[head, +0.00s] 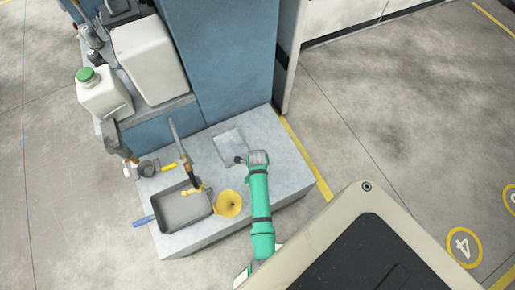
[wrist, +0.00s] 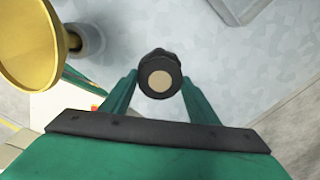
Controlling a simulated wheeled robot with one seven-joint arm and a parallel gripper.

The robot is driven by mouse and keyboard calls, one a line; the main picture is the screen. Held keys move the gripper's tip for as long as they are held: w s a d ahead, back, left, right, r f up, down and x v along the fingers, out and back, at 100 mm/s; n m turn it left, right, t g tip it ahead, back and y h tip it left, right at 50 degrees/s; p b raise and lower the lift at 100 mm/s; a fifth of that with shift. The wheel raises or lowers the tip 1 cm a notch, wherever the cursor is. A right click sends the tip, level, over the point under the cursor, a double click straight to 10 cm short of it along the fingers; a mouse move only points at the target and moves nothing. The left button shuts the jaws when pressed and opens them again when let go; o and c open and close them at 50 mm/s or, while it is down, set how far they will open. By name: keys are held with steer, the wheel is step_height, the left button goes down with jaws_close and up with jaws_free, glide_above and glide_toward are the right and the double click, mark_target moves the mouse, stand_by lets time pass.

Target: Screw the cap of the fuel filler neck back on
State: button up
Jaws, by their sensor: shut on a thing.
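My gripper (wrist: 160,92) has its green fingers shut on a dark round cap (wrist: 145,88) with a tan disc on its face. The cap sits between the fingertips in the wrist view. In the head view my gripper (head: 240,160) is over the grey bench, beside a pale flat plate (head: 229,142); the cap is too small to make out there. A grey round part (wrist: 88,40) stands at the upper left of the wrist view, behind the funnel; I cannot tell whether it is the filler neck. No threaded neck is clearly visible.
A white jug with a green lid (head: 103,95) stands on a shelf. The bench's right part is clear.

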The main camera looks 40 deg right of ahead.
steer(key=shift+m, duration=0.8)
steer(key=shift+m, duration=1.3)
steer(key=o, duration=1.5)
steer(key=shift+r, duration=0.1)
steer(key=shift+r, duration=2.9)
